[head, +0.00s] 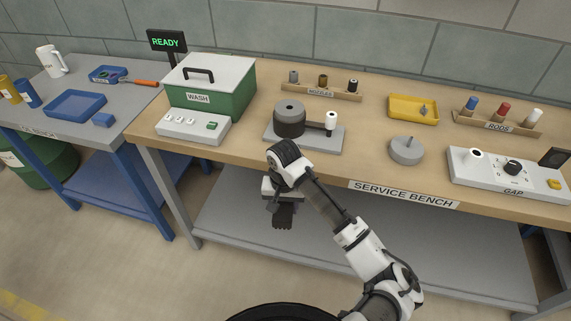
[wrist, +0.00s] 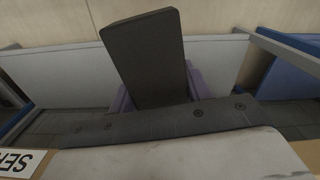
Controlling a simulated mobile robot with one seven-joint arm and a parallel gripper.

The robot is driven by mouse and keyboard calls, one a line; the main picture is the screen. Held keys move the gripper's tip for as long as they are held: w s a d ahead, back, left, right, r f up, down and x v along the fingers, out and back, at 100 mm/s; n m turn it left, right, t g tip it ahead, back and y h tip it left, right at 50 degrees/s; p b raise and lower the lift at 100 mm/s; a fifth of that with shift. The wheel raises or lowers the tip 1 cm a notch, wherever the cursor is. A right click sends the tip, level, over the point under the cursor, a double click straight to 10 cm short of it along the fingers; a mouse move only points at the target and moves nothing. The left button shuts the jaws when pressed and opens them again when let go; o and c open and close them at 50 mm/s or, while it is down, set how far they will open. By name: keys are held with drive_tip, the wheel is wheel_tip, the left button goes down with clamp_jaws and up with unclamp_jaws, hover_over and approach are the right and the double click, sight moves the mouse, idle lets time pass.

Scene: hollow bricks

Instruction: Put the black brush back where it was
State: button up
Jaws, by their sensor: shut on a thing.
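My gripper (head: 282,203) is in front of the service bench's front edge, above the lower grey shelf in the head view. It is shut on the black brush (head: 284,217), a dark block with a toothed lower end that hangs downward. In the wrist view the brush (wrist: 150,60) is a flat dark slab standing up between my purple-grey fingers. The fingers cover part of it. No place marked for the brush can be told from these frames.
The service bench (head: 360,166) holds a green wash box (head: 215,98), a grey fixture (head: 305,138), a nozzle rack (head: 320,93), a grey disc (head: 406,151), a yellow tray (head: 410,108), a rod rack (head: 495,126) and a gap panel (head: 500,178). A blue tray (head: 75,105) lies on the left bench.

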wheel_tip(320, 180, down, 17)
drive_tip(key=s+n, duration=0.1)
drive_tip(key=s, duration=0.1)
drive_tip(key=shift+s+a+r, duration=0.2)
drive_tip(key=shift+s+a, duration=0.05)
drive_tip(key=shift+s, duration=0.15)
